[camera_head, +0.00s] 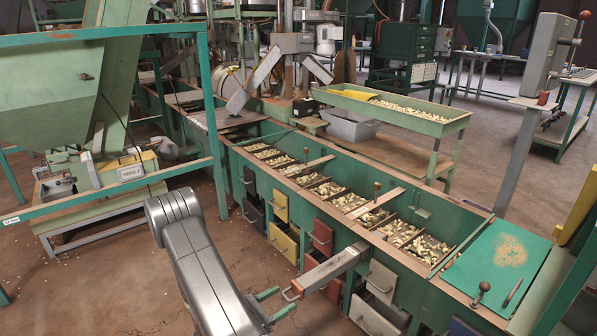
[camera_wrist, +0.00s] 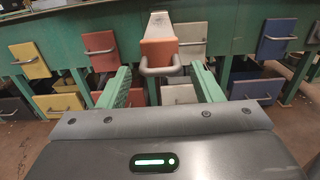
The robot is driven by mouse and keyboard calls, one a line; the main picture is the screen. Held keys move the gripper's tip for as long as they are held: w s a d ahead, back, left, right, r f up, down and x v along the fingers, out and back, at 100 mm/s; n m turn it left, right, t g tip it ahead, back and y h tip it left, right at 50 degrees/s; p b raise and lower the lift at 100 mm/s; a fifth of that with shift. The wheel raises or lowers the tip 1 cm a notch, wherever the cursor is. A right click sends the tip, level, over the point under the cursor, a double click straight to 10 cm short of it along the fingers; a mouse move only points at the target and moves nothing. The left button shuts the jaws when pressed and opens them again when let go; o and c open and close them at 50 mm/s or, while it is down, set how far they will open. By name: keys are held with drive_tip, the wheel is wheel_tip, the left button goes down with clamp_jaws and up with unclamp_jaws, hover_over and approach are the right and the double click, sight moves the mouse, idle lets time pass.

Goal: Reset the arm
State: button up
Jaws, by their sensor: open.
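My gripper (camera_head: 279,301) is open and empty, low in front of the long green hopper bench (camera_head: 237,158). It also shows in the wrist view (camera_wrist: 160,72), with its two green fingers spread wide. A pulled-out drawer (camera_head: 335,268) with an orange-red front (camera_wrist: 158,50) points toward my gripper. Its metal handle (camera_wrist: 160,70) appears between the fingertips in the wrist view, with gaps on both sides. I cannot tell the exact depth between handle and fingertips.
Yellow (camera_head: 283,243), red, grey and blue (camera_wrist: 274,38) drawer fronts line the bench. Nuts fill the compartments on top. A green mat (camera_head: 480,262) lies at the right end. A green frame with a hopper (camera_head: 45,100) stands at left. Brown floor (camera_head: 110,290) is open at lower left.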

sight(296, 291)
drive_tip(key=shift+b+x, duration=0.35)
drive_tip(key=shift+x, duration=2.9)
